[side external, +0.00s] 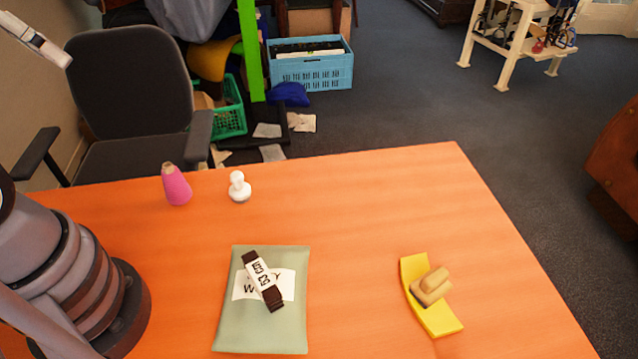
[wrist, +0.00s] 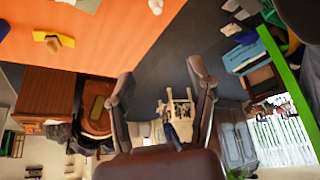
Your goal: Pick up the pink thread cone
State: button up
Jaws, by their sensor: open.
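The pink thread cone (side external: 176,186) stands upright near the far left edge of the orange table in the side external view, with a tan tip on top. I do not see it in the wrist view. My gripper (wrist: 160,78) shows in the wrist view with its two fingers spread wide and nothing between them. It faces out over the room, away from the table top.
A white knob-shaped piece (side external: 239,187) stands just right of the cone. A yellow curved piece (side external: 441,318) bears a tan block (side external: 431,287). An office chair (side external: 132,85) stands beyond the table's left edge.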

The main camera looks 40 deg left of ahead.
jog(key=m+g+y, duration=0.5)
jog(key=m+y, duration=1.3)
jog(key=m, duration=0.2)
send_over(171, 169)
jog(key=d, duration=0.4)
notch_tip(171, 169, down, 26)
notch_tip(171, 169, down, 7)
jog(key=shift+s+f, duration=0.1)
jog(key=a, duration=0.5)
jog(key=shift+f, duration=0.15)
grip_shut()
